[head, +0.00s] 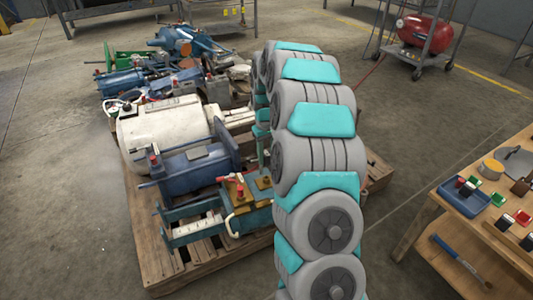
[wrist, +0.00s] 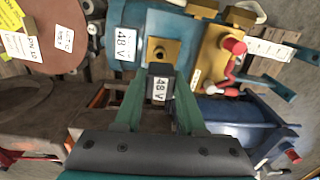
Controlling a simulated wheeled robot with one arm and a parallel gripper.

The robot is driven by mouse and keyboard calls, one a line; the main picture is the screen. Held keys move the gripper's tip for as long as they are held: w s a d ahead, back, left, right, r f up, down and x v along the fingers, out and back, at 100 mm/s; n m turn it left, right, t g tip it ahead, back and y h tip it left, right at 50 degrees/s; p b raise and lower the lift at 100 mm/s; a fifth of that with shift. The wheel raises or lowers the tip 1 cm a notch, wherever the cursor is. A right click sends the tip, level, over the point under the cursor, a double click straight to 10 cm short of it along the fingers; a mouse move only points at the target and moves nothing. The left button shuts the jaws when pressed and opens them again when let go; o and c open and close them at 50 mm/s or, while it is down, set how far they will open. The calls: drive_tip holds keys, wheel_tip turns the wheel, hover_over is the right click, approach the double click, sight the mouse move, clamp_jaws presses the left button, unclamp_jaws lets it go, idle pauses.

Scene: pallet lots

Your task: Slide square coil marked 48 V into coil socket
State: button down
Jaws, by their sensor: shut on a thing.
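In the wrist view my gripper (wrist: 159,104) is shut on a dark square coil (wrist: 160,86) with a white label reading 48 V. A brass square piece with a dark opening, which looks like the coil socket (wrist: 163,50), sits on a teal body (wrist: 185,30) just beyond the coil. In the head view my arm hides the gripper and coil; the teal unit (head: 255,216) shows on the pallet.
A brass block with a red lever (wrist: 232,62) stands right of the socket. A blue cylinder (wrist: 235,112) lies nearby. The wooden pallet (head: 150,245) is crowded with machine parts, including a white motor (head: 160,130). A workbench (head: 470,235) stands at right, with bare floor between.

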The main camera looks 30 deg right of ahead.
sight(266, 165)
drive_tip(key=shift+f+b, duration=0.45)
drive_tip(key=shift+f, duration=1.85)
drive_tip(key=shift+f, duration=1.4)
drive_tip(key=shift+c, duration=2.1)
unclamp_jaws()
drive_tip(key=shift+r, duration=3.95)
